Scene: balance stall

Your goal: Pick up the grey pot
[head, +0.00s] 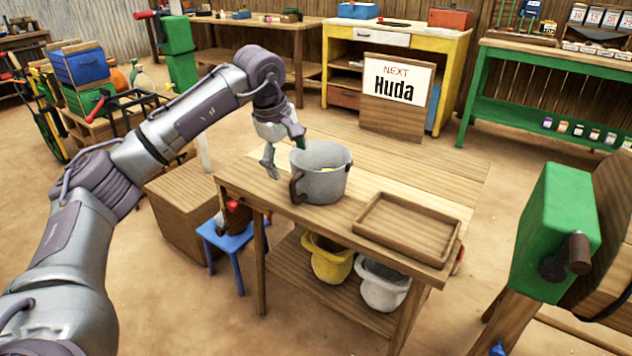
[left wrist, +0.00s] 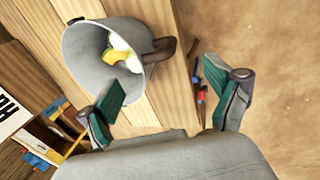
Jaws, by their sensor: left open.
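The grey pot (head: 321,173) stands upright on the wooden table (head: 440,187), with a brown handle on its left side in the head view. Something yellow and white shows inside it. In the left wrist view the pot (left wrist: 85,65) is seen from above, with its brown handle (left wrist: 160,50) pointing between the fingers. My left gripper (head: 285,158) is open and empty, at the pot's upper left, fingers pointing down. It also shows in the left wrist view (left wrist: 165,90), the fingers wide apart. I cannot tell whether a finger touches the pot. My right gripper is not in view.
An empty wooden tray (head: 407,229) lies on the table right of the pot. A yellow pot (head: 328,262) and a white pot (head: 383,287) stand on the lower shelf. A blue stool (head: 230,240) is left of the table. A green machine (head: 555,235) stands at right.

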